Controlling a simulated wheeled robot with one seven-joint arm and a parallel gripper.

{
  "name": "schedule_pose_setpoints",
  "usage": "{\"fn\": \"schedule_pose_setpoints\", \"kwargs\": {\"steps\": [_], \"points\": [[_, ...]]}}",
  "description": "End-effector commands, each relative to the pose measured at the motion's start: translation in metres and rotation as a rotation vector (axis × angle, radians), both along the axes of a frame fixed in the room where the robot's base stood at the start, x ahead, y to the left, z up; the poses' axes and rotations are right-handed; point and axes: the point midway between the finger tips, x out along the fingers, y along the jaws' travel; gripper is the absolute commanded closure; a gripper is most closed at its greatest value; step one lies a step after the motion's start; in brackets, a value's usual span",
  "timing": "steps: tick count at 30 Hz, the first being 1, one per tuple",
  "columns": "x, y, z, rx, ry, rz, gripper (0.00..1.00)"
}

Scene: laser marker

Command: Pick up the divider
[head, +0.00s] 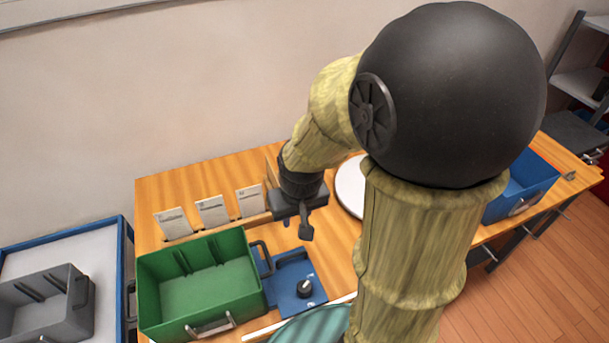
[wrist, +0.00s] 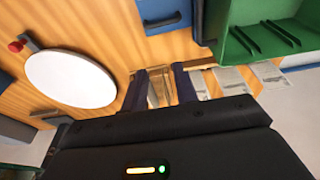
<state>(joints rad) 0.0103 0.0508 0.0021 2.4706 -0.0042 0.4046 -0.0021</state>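My gripper (head: 304,228) hangs over the wooden table, right of the card rack. In the wrist view its two dark fingers (wrist: 160,85) stand apart, with a gap between them. Thin tan upright pieces (wrist: 158,92) show in that gap. One of them may be the divider, but I cannot tell for sure, and nothing looks clamped. A wooden piece (head: 272,172) shows behind my gripper in the head view, partly hidden by my arm. The green bin (head: 200,283) has ribbed walls and looks empty.
Several white cards (head: 212,211) stand in a wooden rack behind the green bin. A blue fixture with a black knob (head: 304,287) lies right of the bin. A white round plate (head: 350,187) and a blue bin (head: 522,187) are farther right. A grey bin (head: 45,300) is left.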

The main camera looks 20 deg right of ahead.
Motion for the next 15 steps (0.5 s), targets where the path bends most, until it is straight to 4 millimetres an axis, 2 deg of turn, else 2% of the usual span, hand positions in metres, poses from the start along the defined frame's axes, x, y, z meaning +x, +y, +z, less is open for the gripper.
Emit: {"fn": "schedule_pose_setpoints", "kwargs": {"steps": [8, 15], "points": [[0.1, -0.029, 0.016, -0.007, 0.067, -0.003, 0.71], [0.178, -0.068, 0.022, -0.007, 0.132, -0.007, 0.71]]}}
